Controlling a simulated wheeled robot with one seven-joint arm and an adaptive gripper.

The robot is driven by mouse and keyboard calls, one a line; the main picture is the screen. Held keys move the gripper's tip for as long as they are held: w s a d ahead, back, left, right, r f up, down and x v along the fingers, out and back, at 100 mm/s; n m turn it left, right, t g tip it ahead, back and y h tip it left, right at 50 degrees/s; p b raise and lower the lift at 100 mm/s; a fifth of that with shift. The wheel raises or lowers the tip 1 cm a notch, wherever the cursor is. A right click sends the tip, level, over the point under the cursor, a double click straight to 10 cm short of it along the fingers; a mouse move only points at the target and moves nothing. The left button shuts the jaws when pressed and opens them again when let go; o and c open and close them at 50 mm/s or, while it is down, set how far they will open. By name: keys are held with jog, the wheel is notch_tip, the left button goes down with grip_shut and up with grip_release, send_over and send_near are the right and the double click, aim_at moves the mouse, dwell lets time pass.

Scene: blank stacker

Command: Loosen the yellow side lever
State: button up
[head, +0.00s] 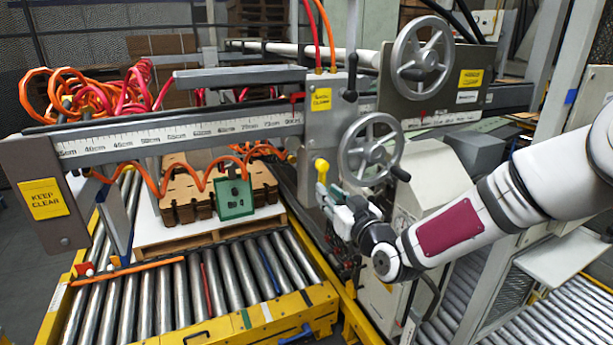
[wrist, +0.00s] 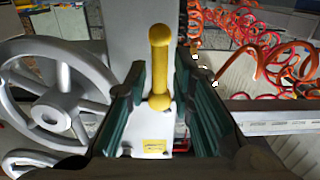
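The yellow side lever (head: 321,170) is a short yellow handle on the side of the grey upright, left of the lower handwheel. In the wrist view the lever (wrist: 160,65) stands upright between my two dark green finger pads. My gripper (wrist: 160,100) is open around it, with a gap visible on each side of the lever. In the head view my gripper (head: 330,203) is at the lever, just below its top. The lever's lower end and pivot are partly hidden by my gripper in the head view.
Grey handwheels stand close by, the lower one (head: 370,148) and the upper one (head: 421,50). A ruler beam (head: 190,135) runs left. Orange coiled hoses (head: 70,90) hang at left. Below are a roller conveyor (head: 180,295) and a pallet with stacked brown blanks (head: 185,200).

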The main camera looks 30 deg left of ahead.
jog(key=a+m, duration=0.2)
jog(key=m, duration=0.1)
jog(key=a+m, duration=0.1)
jog(key=m, duration=0.1)
jog(key=shift+w+a+r, duration=0.1)
jog(key=shift+a+r, duration=0.15)
jog(key=shift+a, duration=0.1)
notch_tip(320, 180, up, 4)
jog(key=s+a+m+p, duration=0.2)
jog(key=m, duration=1)
jog(key=p+v, duration=0.4)
jog(key=v, duration=0.5)
jog(key=shift+s+n, duration=0.15)
jog(key=shift+n, duration=0.15)
